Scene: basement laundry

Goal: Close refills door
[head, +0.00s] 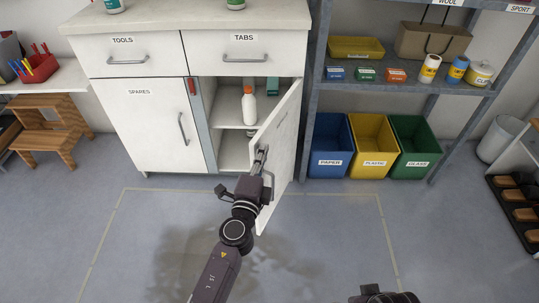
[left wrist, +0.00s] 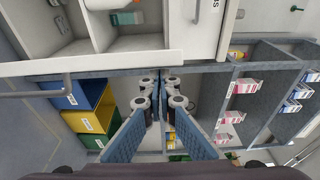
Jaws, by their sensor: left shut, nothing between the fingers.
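The refills door (head: 285,133) stands partly open, hinged at the cabinet's right side, its free edge swung out toward me. Its outer face shows at a steep slant, with a handle near the free edge. In the left wrist view the door's edge (left wrist: 100,67) crosses above my fingers, and its handle (left wrist: 35,95) is at the left. My left gripper (head: 261,158) is shut and empty, with its fingers at the door's outer side near the handle; I cannot tell if they touch it. Only a dark part of my right arm shows at the bottom edge; its fingers are hidden.
Inside the open compartment stand a white bottle (head: 248,106) and a teal box (head: 272,86). The spares door (head: 145,125) and both drawers are shut. Blue, yellow (head: 373,147) and green bins stand under the shelf rack at the right. The floor in front is clear.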

